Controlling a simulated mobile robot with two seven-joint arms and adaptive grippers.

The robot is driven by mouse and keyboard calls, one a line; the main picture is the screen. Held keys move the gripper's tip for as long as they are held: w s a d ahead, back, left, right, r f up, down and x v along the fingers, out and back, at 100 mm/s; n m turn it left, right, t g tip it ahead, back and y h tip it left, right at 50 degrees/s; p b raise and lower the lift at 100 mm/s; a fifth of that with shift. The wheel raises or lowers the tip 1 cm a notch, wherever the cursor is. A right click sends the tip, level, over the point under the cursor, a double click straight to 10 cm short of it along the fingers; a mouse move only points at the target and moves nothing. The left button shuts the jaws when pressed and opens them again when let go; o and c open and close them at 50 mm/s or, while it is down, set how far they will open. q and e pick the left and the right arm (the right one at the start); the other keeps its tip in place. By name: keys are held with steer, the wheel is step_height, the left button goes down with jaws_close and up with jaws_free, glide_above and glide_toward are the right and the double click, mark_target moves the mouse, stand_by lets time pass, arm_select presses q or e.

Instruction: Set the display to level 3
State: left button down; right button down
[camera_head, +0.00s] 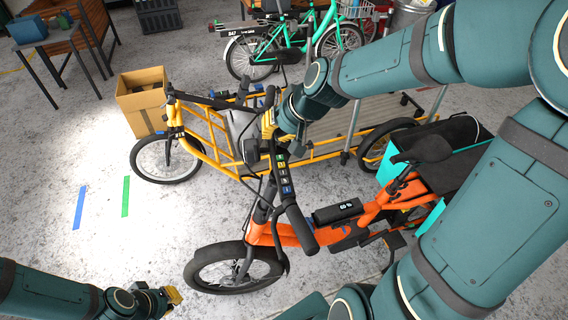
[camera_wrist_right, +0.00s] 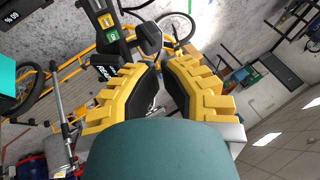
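The orange bike (camera_head: 275,236) stands in front of me, its handlebar towards the left. A narrow dark display strip (camera_head: 284,176) with small coloured and pale markings sits on the handlebar. In the right wrist view the strip (camera_wrist_right: 108,29) shows yellow and green patches beside the fingers; I cannot read its level. My right gripper (camera_head: 266,127) is above the handlebar, close to the strip's far end. Its yellow fingers (camera_wrist_right: 161,65) come nearly together at the tips with nothing between them; contact with the strip cannot be told. My left gripper (camera_head: 174,295) is low at the left, away from the bike.
A yellow cargo bike (camera_head: 222,158) stands just behind the orange one, and a green bike (camera_head: 300,38) farther back. A cardboard box (camera_head: 141,98) stands by the yellow bike's front wheel. The floor at the left is clear, with blue and green tape marks.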

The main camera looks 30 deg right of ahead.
steer(key=shift+s+a, duration=0.1)
stand_by(0.3)
steer(key=b, duration=0.6)
glide_above(277, 172)
step_height(277, 172, down, 8)
steer(key=shift+f, duration=0.4)
steer(key=shift+f, duration=0.1)
stand_by(0.9)
steer(key=shift+f+b, duration=0.35)
steer(key=shift+b, duration=0.3)
